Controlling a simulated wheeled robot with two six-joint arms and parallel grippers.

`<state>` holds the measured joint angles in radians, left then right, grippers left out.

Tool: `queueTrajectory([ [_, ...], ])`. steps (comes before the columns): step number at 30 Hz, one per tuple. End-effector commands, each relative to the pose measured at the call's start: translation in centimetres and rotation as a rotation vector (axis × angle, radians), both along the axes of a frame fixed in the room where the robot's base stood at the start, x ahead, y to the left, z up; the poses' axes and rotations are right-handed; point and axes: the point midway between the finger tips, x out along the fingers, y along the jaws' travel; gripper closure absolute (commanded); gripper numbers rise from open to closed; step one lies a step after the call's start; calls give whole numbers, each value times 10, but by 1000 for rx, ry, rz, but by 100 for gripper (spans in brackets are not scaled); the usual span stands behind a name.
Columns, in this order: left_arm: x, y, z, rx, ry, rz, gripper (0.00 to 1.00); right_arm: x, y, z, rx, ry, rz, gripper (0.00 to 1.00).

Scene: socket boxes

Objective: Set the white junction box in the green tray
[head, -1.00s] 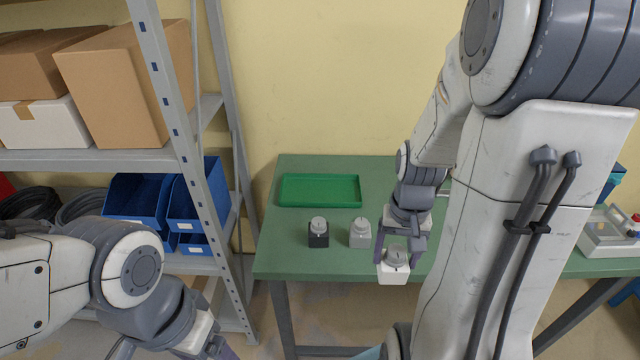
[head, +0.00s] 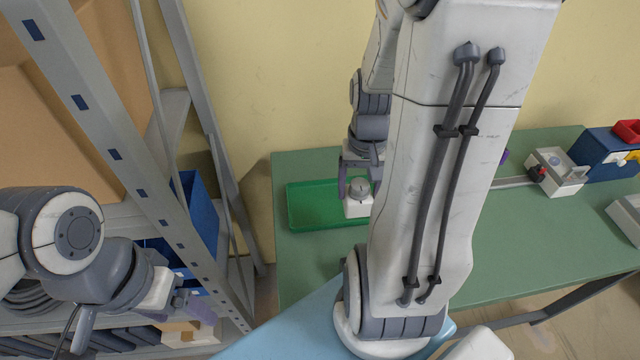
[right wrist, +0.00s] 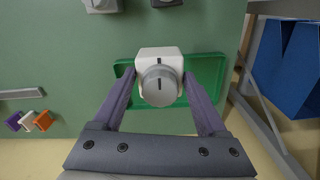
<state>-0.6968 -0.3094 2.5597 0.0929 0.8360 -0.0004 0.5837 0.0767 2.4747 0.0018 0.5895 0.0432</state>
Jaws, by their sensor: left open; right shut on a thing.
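The white junction box (head: 357,207), with a round grey knob on top, is between the fingers of my right gripper (head: 360,178). In the right wrist view the box (right wrist: 159,54) is upright, with one finger on each side. The green tray (head: 306,208) lies on the table, and the box is over its right part in the head view. The tray also shows around the box in the right wrist view (right wrist: 207,72). I cannot tell whether the box touches the tray floor. My right arm hides the tray's right end. My left gripper (head: 140,318) is open and empty at the lower left.
A grey box (right wrist: 101,5) and a dark box (right wrist: 166,2) sit on the table beyond the tray in the right wrist view. A metal shelf with blue bins (head: 200,215) stands left of the table. A blue container (head: 603,150) is at the far right.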

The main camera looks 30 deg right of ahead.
Motion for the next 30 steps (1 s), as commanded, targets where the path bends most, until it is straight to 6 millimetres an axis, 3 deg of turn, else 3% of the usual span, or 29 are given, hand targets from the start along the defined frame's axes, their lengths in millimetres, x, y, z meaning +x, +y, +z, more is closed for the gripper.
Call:
queueTrajectory([
  [5, 14, 0, 1, -1, -1, -2, 21, 20, 1, -4, 2, 2, 0, 92],
  [19, 16, -3, 12, 0, -1, -8, 21, 114, 28, -61, 1, 1, 2, 92],
  [26, 15, -3, 14, -1, -1, -7, 21, 126, 32, -75, 1, 2, -1, 92],
  [30, 15, -3, 18, -1, -1, -6, 21, 125, 32, -96, 2, 4, -1, 92],
])
